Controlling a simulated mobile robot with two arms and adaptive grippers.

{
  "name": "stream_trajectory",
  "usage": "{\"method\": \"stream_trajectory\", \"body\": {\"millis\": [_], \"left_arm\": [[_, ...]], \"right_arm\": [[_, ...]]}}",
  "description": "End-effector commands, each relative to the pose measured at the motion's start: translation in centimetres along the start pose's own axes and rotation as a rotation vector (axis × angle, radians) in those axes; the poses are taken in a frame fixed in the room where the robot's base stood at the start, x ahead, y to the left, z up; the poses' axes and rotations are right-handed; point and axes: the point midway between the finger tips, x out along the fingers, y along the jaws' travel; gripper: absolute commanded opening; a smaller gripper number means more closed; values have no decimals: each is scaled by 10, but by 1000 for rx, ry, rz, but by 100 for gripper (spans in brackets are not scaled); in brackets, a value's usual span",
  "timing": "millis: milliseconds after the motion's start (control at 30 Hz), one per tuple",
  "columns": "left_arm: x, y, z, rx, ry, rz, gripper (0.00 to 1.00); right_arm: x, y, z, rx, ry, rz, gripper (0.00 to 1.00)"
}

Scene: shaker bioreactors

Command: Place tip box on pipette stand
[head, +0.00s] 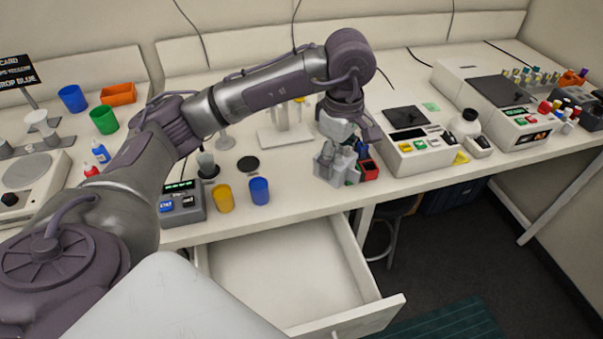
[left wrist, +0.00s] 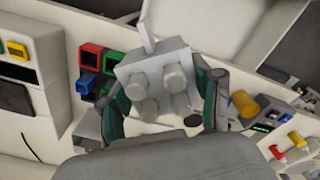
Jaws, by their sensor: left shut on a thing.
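My left gripper (head: 338,168) is low over the front of the bench. In the left wrist view its two fingers (left wrist: 160,108) are on either side of a pale grey block (left wrist: 153,62) with several rounded knobs, and shut on it. In the head view the block (head: 325,168) is partly hidden by the gripper. I cannot tell whether this block is the tip box. A white stand (head: 284,138) with a flat base and upright parts, possibly the pipette stand, is behind and left of the gripper. My right gripper is not in view.
Small red (head: 369,169), green and blue boxes stand right beside the gripper. An open, empty drawer (head: 285,265) juts out below the bench. Yellow (head: 223,198) and blue (head: 259,191) cups stand to the left. A device with a dark screen (head: 405,117) stands to the right.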

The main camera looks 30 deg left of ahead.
Motion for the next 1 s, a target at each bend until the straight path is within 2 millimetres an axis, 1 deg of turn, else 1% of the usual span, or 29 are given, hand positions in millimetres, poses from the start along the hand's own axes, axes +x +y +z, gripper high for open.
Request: {"method": "stream_trajectory", "body": {"millis": [33, 133, 267, 367, 600, 700, 833, 933, 1000], "left_arm": [[-5, 4, -1, -56, -4, -2, 28], [-8, 8, -4, -134, -7, -7, 28], [-3, 10, -18, -173, -7, -13, 28], [8, 11, -38, -176, -5, -14, 28], [40, 17, -89, -171, -6, -14, 28], [51, 19, -106, -169, -7, -13, 28], [60, 21, -117, -166, -7, -11, 28], [65, 21, -120, -165, -7, -10, 28], [74, 20, -119, -163, -8, -14, 28]], "right_arm": [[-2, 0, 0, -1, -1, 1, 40], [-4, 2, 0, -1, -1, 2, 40], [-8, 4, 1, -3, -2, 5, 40], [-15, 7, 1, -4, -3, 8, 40], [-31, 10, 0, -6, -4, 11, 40], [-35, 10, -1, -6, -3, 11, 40], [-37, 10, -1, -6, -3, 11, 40], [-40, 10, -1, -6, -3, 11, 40], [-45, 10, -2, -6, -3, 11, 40]]}}
